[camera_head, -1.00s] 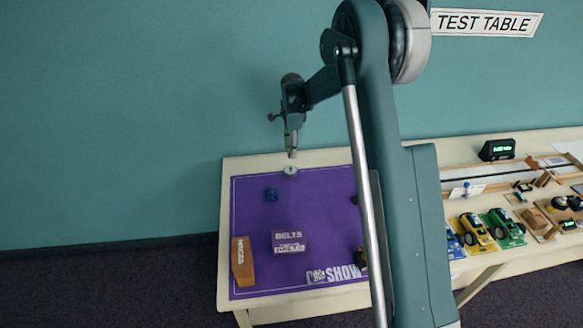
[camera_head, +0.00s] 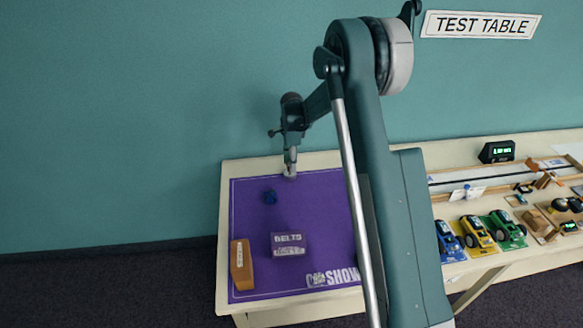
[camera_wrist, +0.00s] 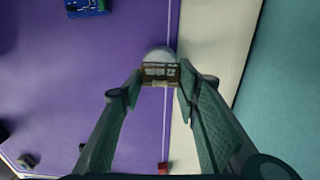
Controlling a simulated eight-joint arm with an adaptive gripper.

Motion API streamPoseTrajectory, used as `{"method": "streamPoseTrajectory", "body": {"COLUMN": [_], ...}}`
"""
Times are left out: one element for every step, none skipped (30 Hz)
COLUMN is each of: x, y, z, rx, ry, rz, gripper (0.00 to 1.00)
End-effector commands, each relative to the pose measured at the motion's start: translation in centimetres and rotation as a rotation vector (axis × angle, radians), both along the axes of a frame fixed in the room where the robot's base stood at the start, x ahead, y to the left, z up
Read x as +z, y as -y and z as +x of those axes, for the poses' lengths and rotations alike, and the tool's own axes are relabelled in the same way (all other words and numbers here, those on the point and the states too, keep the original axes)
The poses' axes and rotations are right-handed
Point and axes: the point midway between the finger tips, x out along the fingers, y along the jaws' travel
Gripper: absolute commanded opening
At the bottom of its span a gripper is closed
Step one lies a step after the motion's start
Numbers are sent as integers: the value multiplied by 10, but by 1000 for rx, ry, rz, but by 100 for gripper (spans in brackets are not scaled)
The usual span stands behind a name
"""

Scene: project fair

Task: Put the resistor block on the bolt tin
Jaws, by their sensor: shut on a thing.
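My gripper (camera_wrist: 160,78) is shut on a small brown block (camera_wrist: 160,72) with pale markings, which looks like the resistor block. In the wrist view it sits between the two fingertips. A pale grey round thing (camera_wrist: 160,54), likely the bolt tin, shows just beyond the block and is partly hidden by it. In the head view my gripper (camera_head: 290,166) is low over this round tin (camera_head: 290,175) at the back edge of the purple mat. I cannot tell whether the block touches the tin.
A blue part (camera_head: 270,197) lies on the purple mat (camera_head: 325,215), nearer than the tin. A box marked BELTS (camera_head: 288,239) and a wooden box (camera_head: 241,265) stand nearer the front. Toy cars (camera_head: 478,233) stand on the right. The teal wall is close behind the table.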

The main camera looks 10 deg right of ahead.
Motion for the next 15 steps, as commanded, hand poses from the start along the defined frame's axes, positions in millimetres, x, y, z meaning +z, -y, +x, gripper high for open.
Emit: {"method": "streamPoseTrajectory", "body": {"x": [-7,-10,-14,-17,-19,-21,-23,-23,-24,-24,-24,-23,-23,-23,-23], "y": [0,0,0,0,0,0,0,0,0,0,0,0,0,0,0], "z": [0,1,1,1,1,0,0,0,0,0,0,0,0,0,0], "rx": [0,0,0,0,0,0,0,0,0,0,0,0,0,0,0], "ry": [0,0,0,0,0,0,0,0,0,0,0,0,0,0,0], "rz": [0,0,0,0,0,0,0,0,0,0,0,0,0,0,0], "gripper": [20,20,20,20,20,20,20,20,20,20,20,20,20,20,20]}}
